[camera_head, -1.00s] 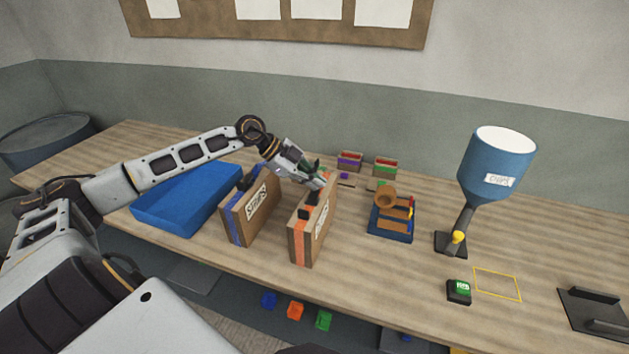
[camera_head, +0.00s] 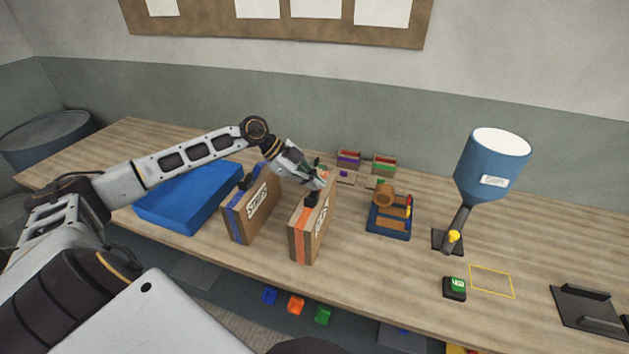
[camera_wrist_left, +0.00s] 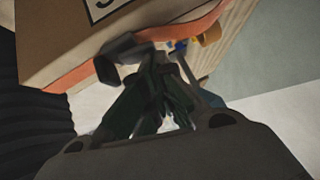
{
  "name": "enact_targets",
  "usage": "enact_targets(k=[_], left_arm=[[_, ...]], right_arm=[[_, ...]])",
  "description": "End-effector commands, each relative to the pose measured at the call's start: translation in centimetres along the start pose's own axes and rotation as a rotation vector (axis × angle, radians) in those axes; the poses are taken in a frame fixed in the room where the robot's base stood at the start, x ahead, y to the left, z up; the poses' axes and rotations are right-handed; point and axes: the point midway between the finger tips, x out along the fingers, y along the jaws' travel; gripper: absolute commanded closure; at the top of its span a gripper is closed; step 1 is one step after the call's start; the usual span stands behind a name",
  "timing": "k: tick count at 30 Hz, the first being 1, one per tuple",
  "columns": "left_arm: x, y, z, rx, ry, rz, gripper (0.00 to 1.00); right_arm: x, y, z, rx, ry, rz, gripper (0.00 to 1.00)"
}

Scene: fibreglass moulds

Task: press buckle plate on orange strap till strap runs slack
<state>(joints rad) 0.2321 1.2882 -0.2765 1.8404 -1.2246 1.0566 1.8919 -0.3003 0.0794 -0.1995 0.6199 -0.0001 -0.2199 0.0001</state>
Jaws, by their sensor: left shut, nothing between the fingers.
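The cardboard box with the orange strap (camera_head: 298,219) stands upright near the middle of the bench, with a white label on its side. A black buckle (camera_head: 311,198) sits on the strap at the box's top edge. My left gripper (camera_head: 318,182) is shut and empty, tilted down just above and behind the buckle. In the left wrist view the strap (camera_wrist_left: 66,80) runs along the box edge and the dark buckle (camera_wrist_left: 120,60) is close to my closed fingers (camera_wrist_left: 160,95). I cannot tell whether they touch. My right gripper is not in view.
A blue stand with a brown roll (camera_head: 389,225) is to the right. Further right are a blue hopper (camera_head: 490,170) and a green button (camera_head: 456,285). Small bins (camera_head: 383,165) stand behind.

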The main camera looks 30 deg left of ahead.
Motion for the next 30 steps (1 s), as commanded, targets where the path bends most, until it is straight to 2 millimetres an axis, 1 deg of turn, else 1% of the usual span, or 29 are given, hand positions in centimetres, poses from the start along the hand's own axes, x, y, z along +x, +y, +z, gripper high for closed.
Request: enact_targets(k=[11,23,30], left_arm=[[-0.43,0.95,-0.45,0.000,-0.001,0.004,1.00],[-0.48,0.93,-0.53,0.000,0.000,0.001,1.00],[-0.94,0.71,-0.66,0.000,0.000,0.001,1.00]], right_arm=[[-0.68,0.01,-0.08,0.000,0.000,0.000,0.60],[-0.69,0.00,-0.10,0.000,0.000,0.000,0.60],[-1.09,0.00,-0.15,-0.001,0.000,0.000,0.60]])
